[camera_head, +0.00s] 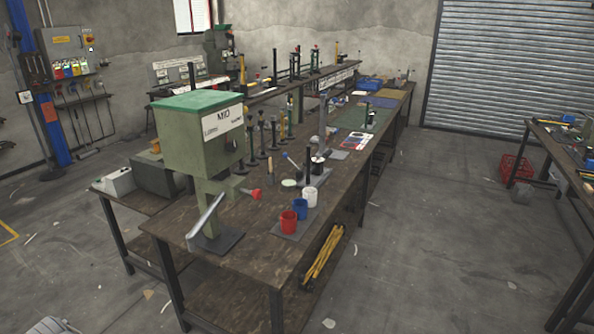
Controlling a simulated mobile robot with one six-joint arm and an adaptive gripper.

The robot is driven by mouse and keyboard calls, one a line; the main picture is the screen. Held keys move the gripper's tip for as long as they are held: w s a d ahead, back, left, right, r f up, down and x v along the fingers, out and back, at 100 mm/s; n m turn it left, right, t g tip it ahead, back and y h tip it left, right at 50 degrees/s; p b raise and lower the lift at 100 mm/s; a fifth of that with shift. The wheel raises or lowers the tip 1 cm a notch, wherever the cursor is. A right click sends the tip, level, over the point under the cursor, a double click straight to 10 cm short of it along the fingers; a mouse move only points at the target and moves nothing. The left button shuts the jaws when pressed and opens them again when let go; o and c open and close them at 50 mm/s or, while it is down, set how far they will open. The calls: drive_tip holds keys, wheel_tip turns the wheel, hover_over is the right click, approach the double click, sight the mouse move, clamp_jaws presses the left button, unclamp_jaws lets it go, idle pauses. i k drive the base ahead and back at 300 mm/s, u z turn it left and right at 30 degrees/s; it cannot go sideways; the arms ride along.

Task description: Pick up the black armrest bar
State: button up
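I cannot single out a black armrest bar with certainty in the head view. Several thin dark upright pieces (262,134) stand in a row on the long workbench (255,258), behind the green press (197,140). Another dark upright piece (308,160) stands on a small grey plate near the cups. They are too small to tell whether one is the armrest bar. A light grey slanted bar (206,215) is at the front of the press, above its dark base plate. My gripper is not in view.
Red (288,222), blue (300,208) and white (310,197) cups stand near the bench's right edge. Yellow bars (323,256) lie on the lower shelf. Another bench (570,155) and a red crate (515,169) are at right. The floor between the benches is mostly clear.

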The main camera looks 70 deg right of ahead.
sight(314, 176)
drive_tip(key=u, duration=0.8)
drive_tip(key=k, duration=1.5)
drive_tip(key=z, duration=1.85)
